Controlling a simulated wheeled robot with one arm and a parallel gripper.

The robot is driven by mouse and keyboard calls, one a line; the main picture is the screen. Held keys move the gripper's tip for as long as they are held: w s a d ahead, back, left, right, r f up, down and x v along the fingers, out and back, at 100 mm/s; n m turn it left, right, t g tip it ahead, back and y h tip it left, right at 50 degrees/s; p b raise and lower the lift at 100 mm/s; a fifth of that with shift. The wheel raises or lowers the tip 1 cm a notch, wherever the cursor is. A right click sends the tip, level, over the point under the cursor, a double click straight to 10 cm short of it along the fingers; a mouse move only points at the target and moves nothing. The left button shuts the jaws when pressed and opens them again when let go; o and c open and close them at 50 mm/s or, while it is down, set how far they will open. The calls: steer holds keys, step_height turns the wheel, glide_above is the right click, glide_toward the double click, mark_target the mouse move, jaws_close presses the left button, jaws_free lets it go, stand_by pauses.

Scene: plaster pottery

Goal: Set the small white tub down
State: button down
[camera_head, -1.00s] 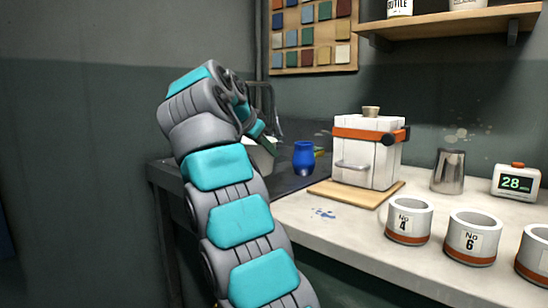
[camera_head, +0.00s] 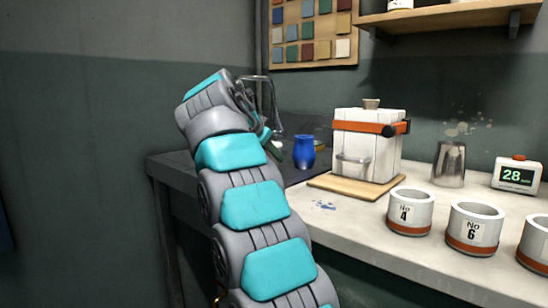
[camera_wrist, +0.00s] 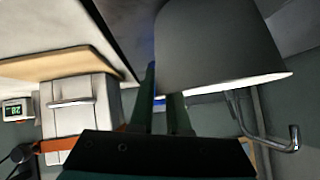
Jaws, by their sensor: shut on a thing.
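The small white tub (camera_wrist: 215,48) fills the upper middle of the wrist view. Its side is in grey shadow and one edge is brightly lit. My gripper (camera_wrist: 162,98) is shut on it, with the dark fingers at its left side. In the head view my gripper (camera_head: 270,143) is mostly behind my arm, at the back of the dark sink counter (camera_head: 178,168). The tub cannot be made out there. I cannot tell whether its base touches a surface.
A metal tap (camera_head: 275,98) stands close behind my gripper; it also shows in the wrist view (camera_wrist: 270,140). A blue cup (camera_head: 304,152) is just right. Further right are a white kiln (camera_head: 365,150) on a wooden board, a metal pitcher (camera_head: 449,164), a timer (camera_head: 516,176) and numbered pots (camera_head: 410,211).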

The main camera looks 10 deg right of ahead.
stand_by(0.3)
steer(key=c, duration=0.9)
jaws_free()
steer(key=p+v, duration=0.2)
steer(key=v, duration=1)
steer(key=shift+s+p, duration=0.1)
steer(key=shift+p, duration=0.3)
